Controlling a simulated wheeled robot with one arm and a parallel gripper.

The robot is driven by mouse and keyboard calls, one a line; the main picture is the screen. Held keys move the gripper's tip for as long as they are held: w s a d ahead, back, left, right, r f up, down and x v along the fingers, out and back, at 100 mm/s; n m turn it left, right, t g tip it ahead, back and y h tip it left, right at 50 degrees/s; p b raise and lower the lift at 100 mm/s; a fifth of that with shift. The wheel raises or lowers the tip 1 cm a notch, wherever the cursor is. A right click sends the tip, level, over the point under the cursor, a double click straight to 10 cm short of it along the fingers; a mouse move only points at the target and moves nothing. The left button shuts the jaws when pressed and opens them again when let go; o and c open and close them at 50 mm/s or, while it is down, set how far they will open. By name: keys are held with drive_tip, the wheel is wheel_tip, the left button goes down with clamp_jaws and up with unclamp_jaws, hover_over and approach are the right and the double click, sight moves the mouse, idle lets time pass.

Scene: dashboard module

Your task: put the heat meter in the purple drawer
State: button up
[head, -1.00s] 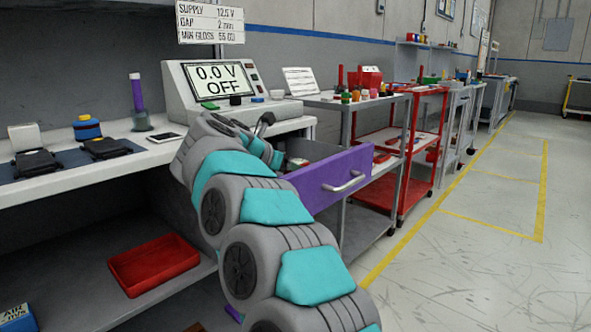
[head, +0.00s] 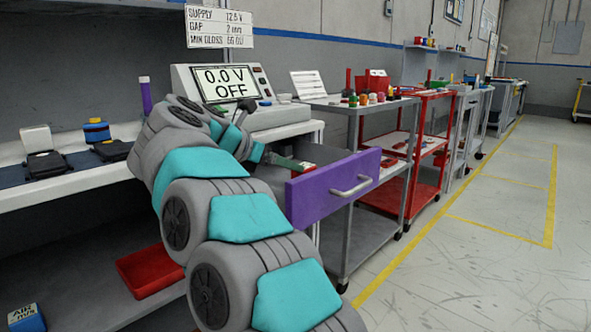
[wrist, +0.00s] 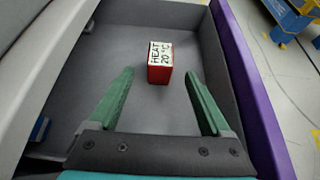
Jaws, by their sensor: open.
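The heat meter (wrist: 159,65) is a small red box with a white face reading "HEAT 70 °C". In the wrist view it is inside the open purple drawer (wrist: 240,75), at the grey floor toward the far end. My gripper (wrist: 160,74) is open, with its green fingers apart on either side of the meter's near part. No finger visibly touches it. In the head view the purple drawer (head: 330,188) is pulled out from the bench, and my gripper (head: 290,164) is over its interior. A bit of red shows beside the fingers there; the rest is hidden.
A small blue item (wrist: 40,130) lies at the drawer's left side. The bench display (head: 225,83) reads "0.0 V OFF". A red tray (head: 150,270) sits on the shelf below. A grey cart (head: 350,105) stands beyond the drawer; the floor at right is clear.

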drive_tip(key=shift+v, duration=1.9)
